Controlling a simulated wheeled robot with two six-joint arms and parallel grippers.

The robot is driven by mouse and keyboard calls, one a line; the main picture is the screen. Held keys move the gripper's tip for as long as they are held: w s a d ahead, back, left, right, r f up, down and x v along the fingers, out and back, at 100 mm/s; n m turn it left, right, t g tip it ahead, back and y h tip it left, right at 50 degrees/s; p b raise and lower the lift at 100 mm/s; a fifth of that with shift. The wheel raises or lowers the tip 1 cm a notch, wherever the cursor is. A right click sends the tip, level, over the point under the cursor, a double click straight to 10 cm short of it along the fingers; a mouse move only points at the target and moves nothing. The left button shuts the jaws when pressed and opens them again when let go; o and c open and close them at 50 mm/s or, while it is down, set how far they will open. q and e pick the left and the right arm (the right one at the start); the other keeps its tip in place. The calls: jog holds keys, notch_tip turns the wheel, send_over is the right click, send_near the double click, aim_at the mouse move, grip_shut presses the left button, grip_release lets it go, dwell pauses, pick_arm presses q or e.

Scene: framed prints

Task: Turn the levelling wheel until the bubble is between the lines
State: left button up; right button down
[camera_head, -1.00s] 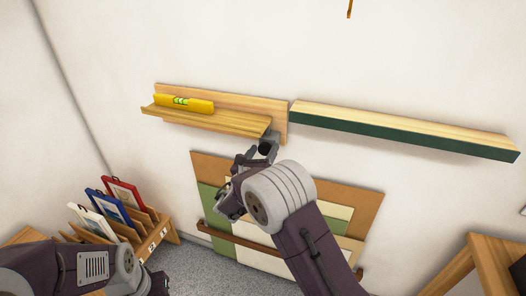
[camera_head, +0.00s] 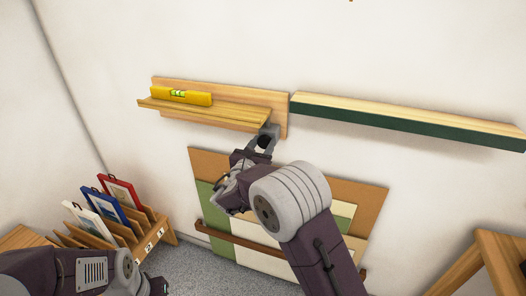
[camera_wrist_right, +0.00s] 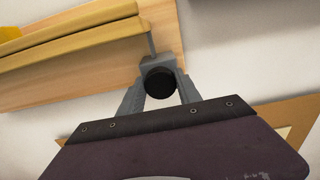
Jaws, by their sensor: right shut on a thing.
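A yellow spirit level (camera_head: 196,98) lies on the left part of a wooden ledge (camera_head: 225,116) on the wall. Its green vial (camera_head: 178,93) shows dark lines, but the bubble's exact place between them is too small to tell. The black levelling wheel (camera_wrist_right: 159,83) is under the ledge's right end, below a thin grey stem. My right gripper (camera_head: 265,141) is shut on the wheel, with one grey finger on each side in the right wrist view (camera_wrist_right: 160,88). My left arm shows at the lower left of the head view; its fingers are not visible.
A long green-fronted shelf (camera_head: 410,120) runs to the right of the ledge. A board with coloured sheets (camera_head: 368,203) hangs below. A wooden rack (camera_head: 160,240) with framed prints stands at the lower left, and a wooden stand (camera_head: 495,262) at the lower right.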

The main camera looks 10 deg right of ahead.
jog(key=shift+m+b, duration=1.3)
jog(key=shift+b, duration=0.1)
jog(key=c, duration=0.8)
grip_release()
jog(key=shift+c, duration=0.2)
jog(key=v, duration=0.9)
